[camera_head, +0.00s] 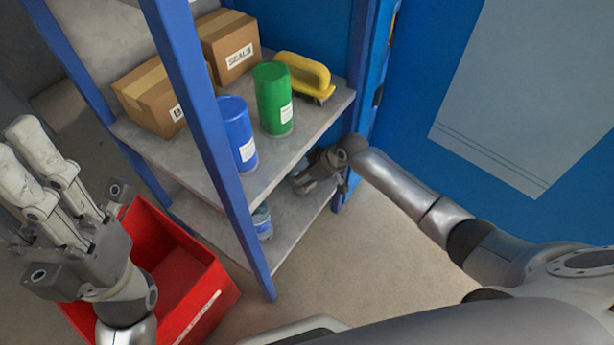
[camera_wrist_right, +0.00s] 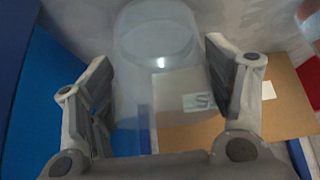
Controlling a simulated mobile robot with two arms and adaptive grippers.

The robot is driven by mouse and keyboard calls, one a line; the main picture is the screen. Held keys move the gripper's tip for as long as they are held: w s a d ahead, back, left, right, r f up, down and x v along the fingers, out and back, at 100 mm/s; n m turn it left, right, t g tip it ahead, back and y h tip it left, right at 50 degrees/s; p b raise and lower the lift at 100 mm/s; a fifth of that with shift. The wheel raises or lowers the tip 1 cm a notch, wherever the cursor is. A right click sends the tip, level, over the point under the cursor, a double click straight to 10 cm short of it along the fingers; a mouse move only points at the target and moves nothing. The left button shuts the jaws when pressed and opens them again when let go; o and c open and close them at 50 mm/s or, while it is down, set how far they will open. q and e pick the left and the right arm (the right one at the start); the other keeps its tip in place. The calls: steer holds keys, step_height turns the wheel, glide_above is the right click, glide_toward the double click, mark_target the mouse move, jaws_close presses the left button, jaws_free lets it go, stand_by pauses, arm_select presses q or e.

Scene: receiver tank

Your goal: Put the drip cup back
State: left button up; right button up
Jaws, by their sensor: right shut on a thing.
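The drip cup (camera_wrist_right: 157,45) appears as a clear, see-through cup in the right wrist view, between the two fingers of my right gripper (camera_wrist_right: 175,85), which is shut on it. In the head view my right gripper (camera_head: 310,180) reaches in between the upper and lower shelf boards from the right; the cup cannot be made out there. My left gripper (camera_head: 28,150) is at the left, above a red crate, with its fingers apart and nothing between them.
The blue-posted shelf (camera_head: 215,180) carries cardboard boxes (camera_head: 230,45), a blue can (camera_head: 238,130), a green can (camera_head: 272,98) and a yellow-handled tool (camera_head: 303,72). A blue container (camera_head: 262,222) stands on the lower board (camera_head: 285,235). A red crate (camera_head: 205,285) is on the floor.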

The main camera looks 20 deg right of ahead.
steer(key=shift+f, duration=0.15)
steer(key=o, duration=1.2)
